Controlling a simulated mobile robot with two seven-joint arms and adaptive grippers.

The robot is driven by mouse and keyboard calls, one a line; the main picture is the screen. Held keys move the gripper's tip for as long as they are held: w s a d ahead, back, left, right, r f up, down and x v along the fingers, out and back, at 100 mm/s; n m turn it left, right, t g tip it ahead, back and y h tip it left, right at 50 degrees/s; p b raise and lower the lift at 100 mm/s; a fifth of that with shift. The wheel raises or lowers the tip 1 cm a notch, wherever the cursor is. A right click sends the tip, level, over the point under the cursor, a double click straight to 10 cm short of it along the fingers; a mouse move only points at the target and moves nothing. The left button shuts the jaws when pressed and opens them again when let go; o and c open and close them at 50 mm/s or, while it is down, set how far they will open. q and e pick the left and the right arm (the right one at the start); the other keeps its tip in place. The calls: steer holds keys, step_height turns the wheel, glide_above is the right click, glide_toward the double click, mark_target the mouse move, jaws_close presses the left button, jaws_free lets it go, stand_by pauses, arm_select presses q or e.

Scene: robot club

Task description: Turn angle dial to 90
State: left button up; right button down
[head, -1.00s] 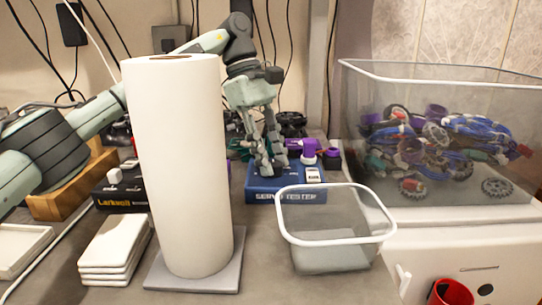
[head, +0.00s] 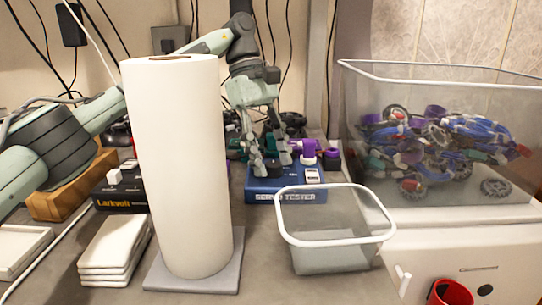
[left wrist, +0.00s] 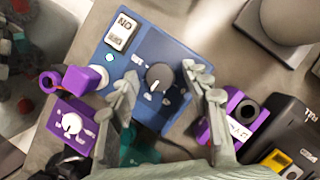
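The blue servo tester (head: 285,197) sits on the bench behind the clear bin; it also shows in the left wrist view (left wrist: 120,67). Its round dark grey dial (left wrist: 158,76) has white marks around it; I cannot read the angle. In the head view the dial (head: 272,168) shows dark between the fingertips. My left gripper (head: 271,166) points down over the tester and is open. In the left wrist view its fingertips (left wrist: 162,74) stand on either side of the dial, with gaps to it. My right gripper is not in view.
A tall white paper roll (head: 178,170) stands in front of my left arm. An empty clear bin (head: 335,265) is before the tester. Purple parts (head: 304,147) stand behind it. A large clear tub of parts (head: 440,75) is at the right.

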arm_select(q)
steer(key=v, duration=0.7)
steer(key=shift+r, duration=0.25)
